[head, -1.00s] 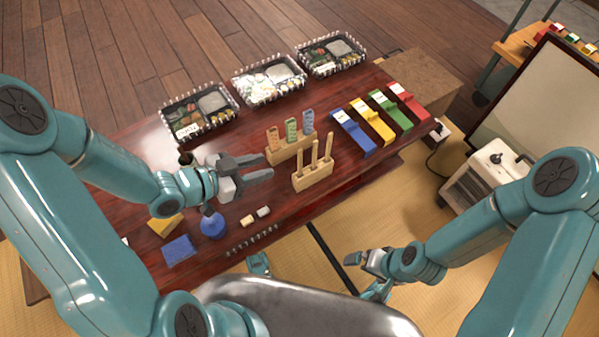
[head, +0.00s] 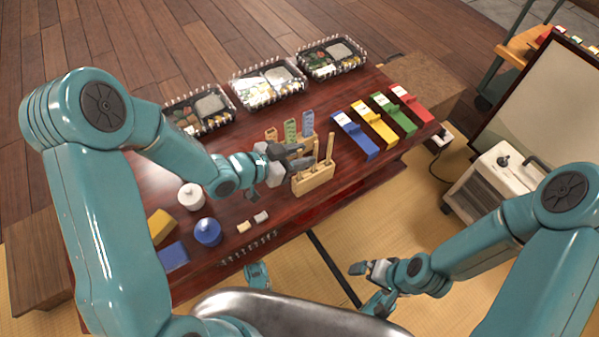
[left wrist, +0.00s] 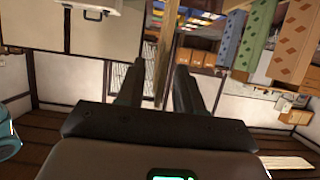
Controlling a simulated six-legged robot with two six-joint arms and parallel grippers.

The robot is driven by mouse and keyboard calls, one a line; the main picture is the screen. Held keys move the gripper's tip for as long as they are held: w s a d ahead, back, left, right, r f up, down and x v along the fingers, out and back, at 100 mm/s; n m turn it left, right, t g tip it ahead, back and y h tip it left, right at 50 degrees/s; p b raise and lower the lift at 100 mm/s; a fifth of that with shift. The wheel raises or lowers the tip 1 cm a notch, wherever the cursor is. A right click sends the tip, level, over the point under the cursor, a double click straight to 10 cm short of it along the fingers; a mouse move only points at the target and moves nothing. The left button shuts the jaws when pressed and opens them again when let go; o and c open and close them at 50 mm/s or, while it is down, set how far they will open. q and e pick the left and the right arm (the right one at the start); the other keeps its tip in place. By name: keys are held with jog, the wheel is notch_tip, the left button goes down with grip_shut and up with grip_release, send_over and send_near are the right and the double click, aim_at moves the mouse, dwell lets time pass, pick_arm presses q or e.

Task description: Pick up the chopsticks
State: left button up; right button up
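The chopsticks (head: 330,147) are thin pale wooden sticks standing upright in a small wooden holder (head: 314,181) near the middle of the table. My left gripper (head: 303,156) is beside the holder's upper left, its fingers reaching the sticks and partly hiding them. In the left wrist view, one wooden stick (left wrist: 163,60) shows between two dark fingers (left wrist: 157,88), with gaps on both sides. The left gripper is open. My right gripper (head: 362,268) is low at the front, away from the table and empty; its finger gap is unclear.
Patterned upright pieces (head: 290,131) in a second wooden stand are just behind the chopsticks. Coloured boxes (head: 355,138) lie to the right. Lunch boxes (head: 268,82) line the far edge. A white jar (head: 191,196) and a blue jar (head: 207,232) stand to the left.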

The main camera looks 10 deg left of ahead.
pick_arm(q)
jog(key=shift+c, duration=0.3)
grip_shut()
notch_tip(320, 180, up, 28)
jog(key=p, duration=1.7)
jog(key=shift+r+p, duration=0.25)
jog(key=shift+p, duration=0.15)
